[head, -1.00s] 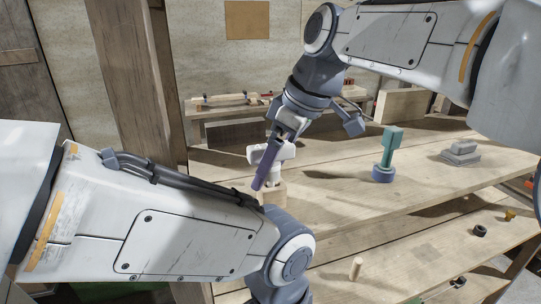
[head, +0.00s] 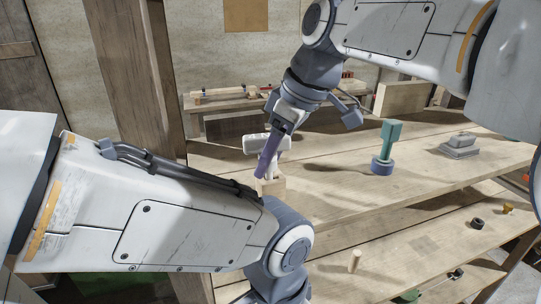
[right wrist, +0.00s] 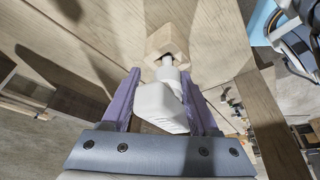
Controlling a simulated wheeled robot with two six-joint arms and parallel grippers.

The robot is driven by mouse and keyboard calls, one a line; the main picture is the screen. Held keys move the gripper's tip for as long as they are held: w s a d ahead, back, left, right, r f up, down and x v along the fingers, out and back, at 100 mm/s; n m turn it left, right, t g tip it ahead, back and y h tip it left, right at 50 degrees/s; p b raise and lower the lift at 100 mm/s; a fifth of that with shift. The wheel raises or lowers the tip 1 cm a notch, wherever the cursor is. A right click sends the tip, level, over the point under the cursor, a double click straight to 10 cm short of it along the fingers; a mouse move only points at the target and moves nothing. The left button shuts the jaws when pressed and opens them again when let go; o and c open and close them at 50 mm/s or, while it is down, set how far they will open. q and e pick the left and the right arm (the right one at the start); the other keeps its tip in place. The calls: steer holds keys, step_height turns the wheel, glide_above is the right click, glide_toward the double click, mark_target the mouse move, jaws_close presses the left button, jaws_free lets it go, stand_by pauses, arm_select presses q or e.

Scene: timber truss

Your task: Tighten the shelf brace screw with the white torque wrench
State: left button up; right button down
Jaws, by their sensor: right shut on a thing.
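The white torque wrench (head: 254,142) stands over a small pale wooden block (head: 273,184) on the upper shelf board. My right gripper (head: 267,156), with purple fingers, reaches down from above and is shut on the wrench. In the right wrist view the wrench (right wrist: 160,104) lies between the purple fingers (right wrist: 163,100). Its narrow end meets the wooden block (right wrist: 167,42). The screw itself is hidden at that end. My left arm crosses the lower left of the head view, and its gripper is out of frame.
A teal tool with a blue base (head: 386,148) stands to the right on the upper board, with a grey stepped block (head: 459,146) beyond it. A wooden peg (head: 354,262) and small rings (head: 477,224) are on the lower board. A timber post (head: 137,80) rises at left.

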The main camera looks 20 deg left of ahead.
steer(key=shift+r, duration=0.35)
step_height(320, 180, up, 2)
steer(key=d+y+b, duration=0.1)
steer(key=b, duration=0.2)
steer(key=d+f+y+b, duration=0.1)
steer(key=y+b, duration=0.1)
steer(key=b, duration=0.2)
steer(key=shift+s+d+t, duration=0.2)
steer(key=shift+t, duration=0.2)
step_height(320, 180, up, 6)
steer(key=d, duration=0.2)
steer(key=s+d+r+h+p, duration=0.1)
steer(key=s+d, duration=0.1)
steer(key=d, duration=0.8)
steer(key=s+d+r+h, duration=0.1)
steer(key=s+d, duration=0.1)
steer(key=d, duration=0.8)
steer(key=shift+s+r+g+h+p, duration=0.15)
steer(key=shift+s+g+h+p, duration=0.1)
steer(key=shift+g+h+p, duration=0.15)
